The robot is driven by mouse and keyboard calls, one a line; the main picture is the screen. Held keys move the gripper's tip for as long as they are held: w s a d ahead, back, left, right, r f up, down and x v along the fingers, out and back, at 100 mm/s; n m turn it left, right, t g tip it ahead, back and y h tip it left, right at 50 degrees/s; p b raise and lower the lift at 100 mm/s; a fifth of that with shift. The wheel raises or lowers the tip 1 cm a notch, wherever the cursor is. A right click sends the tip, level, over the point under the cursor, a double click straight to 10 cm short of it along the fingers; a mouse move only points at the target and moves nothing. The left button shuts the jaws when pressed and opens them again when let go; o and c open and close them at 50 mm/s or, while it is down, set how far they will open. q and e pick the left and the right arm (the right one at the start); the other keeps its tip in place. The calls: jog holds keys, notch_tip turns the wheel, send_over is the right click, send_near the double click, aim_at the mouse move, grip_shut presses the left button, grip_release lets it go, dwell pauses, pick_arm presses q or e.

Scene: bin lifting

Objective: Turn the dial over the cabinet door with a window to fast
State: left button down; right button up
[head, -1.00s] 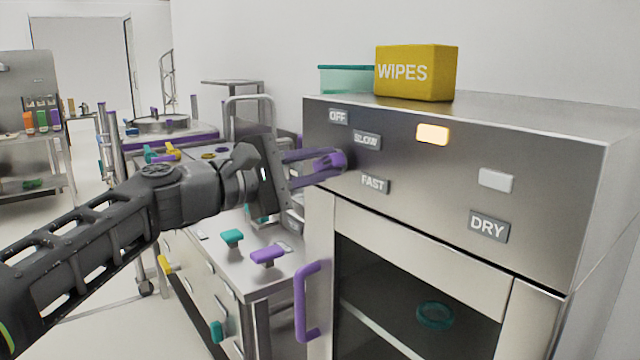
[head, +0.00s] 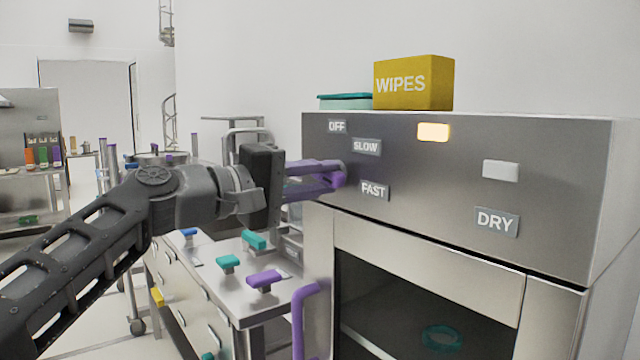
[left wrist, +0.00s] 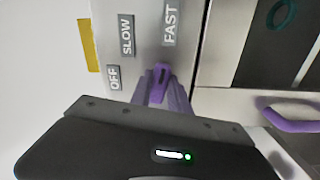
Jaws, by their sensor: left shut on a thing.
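The dial (left wrist: 160,72) is purple and sits on the grey front panel (head: 400,160) above the cabinet door with a window (head: 425,290). Labels OFF (head: 337,126), SLOW (head: 366,147) and FAST (head: 374,190) lie around it. My left gripper (head: 335,177) has purple fingers and is shut on the dial; the fingers hide most of it in the head view. In the left wrist view the dial shows between the fingertips, below the FAST label (left wrist: 170,24). Its exact pointing is hard to tell. My right gripper is not in view.
The panel also has a lit orange button (head: 433,132), a white button (head: 500,170) and a DRY label (head: 497,221). A yellow WIPES box (head: 413,82) stands on top. A purple door handle (head: 303,320) sticks out below. A metal bench (head: 230,285) is under my arm.

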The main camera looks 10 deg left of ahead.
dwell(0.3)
pick_arm(q)
jog(key=c, duration=1.2)
grip_release()
jog(key=shift+c, duration=0.2)
jog(key=shift+s, duration=0.1)
jog(key=v, duration=0.7)
jog(key=shift+s+a+b, duration=0.25)
jog(key=shift+b, duration=0.1)
